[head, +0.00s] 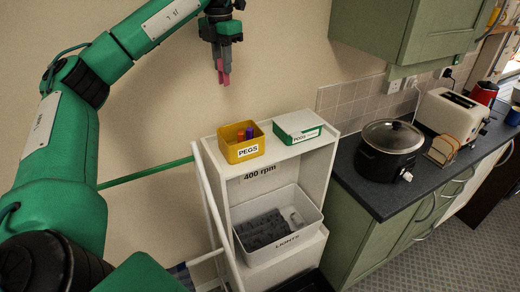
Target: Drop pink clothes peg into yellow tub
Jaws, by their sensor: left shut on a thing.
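My left gripper (222,72) is in the head view at the top, left of centre, pointing down. The yellow tub (233,153), labelled PEGS, stands on top of a white shelf unit, below the gripper in the picture. The peg is well above the tub and apart from it. Orange and purple pegs (249,133) show inside the tub. My right gripper is not in view.
A green and white box (297,125) stands right of the tub on the white shelf unit (212,148). A white bin (310,217) labelled LIGHTS is below. A dark slow cooker (385,155) and a toaster (450,113) stand on the counter at right, under a green cupboard (385,25).

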